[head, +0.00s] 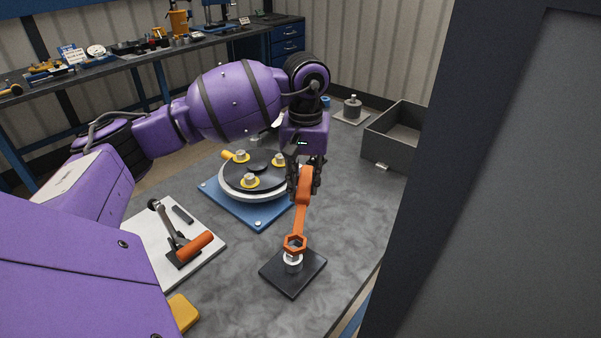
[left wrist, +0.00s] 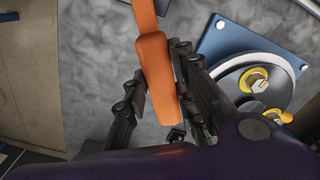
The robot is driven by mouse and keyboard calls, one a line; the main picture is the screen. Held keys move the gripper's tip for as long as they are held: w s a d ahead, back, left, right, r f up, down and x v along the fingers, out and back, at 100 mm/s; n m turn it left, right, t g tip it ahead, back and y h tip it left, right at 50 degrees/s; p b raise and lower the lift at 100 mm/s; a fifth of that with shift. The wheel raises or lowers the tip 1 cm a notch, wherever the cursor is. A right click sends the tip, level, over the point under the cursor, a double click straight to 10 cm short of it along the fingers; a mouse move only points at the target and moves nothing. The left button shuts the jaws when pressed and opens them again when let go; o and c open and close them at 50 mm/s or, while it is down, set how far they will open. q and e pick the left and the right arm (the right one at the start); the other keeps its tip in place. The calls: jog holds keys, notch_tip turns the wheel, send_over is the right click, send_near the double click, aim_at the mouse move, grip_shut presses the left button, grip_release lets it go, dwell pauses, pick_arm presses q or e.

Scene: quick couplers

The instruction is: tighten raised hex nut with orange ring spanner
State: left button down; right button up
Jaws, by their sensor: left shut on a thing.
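The orange ring spanner (head: 302,208) hangs steeply from my left gripper (head: 304,178), which is shut on its handle end. The handle also shows between the fingers in the left wrist view (left wrist: 158,70). Its ring (head: 295,243) is low, over a pale round post (head: 293,263) on a small black plate (head: 302,279). I cannot tell whether the ring touches the post. A round dark disc (head: 262,184) on a blue base carries silver hex nuts on yellow washers (head: 250,181), (head: 241,156), (head: 278,160). I cannot tell which nut is raised. My right gripper is not in view.
An orange-handled toggle clamp (head: 188,248) stands on a white plate at the left. A yellow block (head: 183,312) lies near the front. A grey open bin (head: 392,142) and a grey knobbed weight (head: 352,108) are at the back right. Grey table is bare around the black plate.

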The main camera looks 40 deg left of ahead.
aim_at(297, 191)
pick_arm(q)
jog(key=a, duration=0.2)
jog(key=w, duration=0.1)
jog(key=shift+a+r+n, duration=0.25)
jog(key=shift+a+n, duration=0.15)
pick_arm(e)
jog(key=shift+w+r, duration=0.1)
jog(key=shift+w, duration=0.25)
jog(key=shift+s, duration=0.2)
pick_arm(q)
notch_tip(297, 191, down, 4)
jog(key=shift+f+b, duration=0.1)
jog(key=shift+b, duration=1.1)
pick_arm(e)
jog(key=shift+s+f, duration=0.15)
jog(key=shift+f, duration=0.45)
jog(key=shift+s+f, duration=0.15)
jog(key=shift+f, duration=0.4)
pick_arm(q)
jog(key=shift+f, duration=0.2)
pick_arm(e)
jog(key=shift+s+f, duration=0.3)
pick_arm(q)
jog(key=shift+f, duration=0.35)
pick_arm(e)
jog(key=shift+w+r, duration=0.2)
pick_arm(q)
jog(key=shift+f, duration=0.45)
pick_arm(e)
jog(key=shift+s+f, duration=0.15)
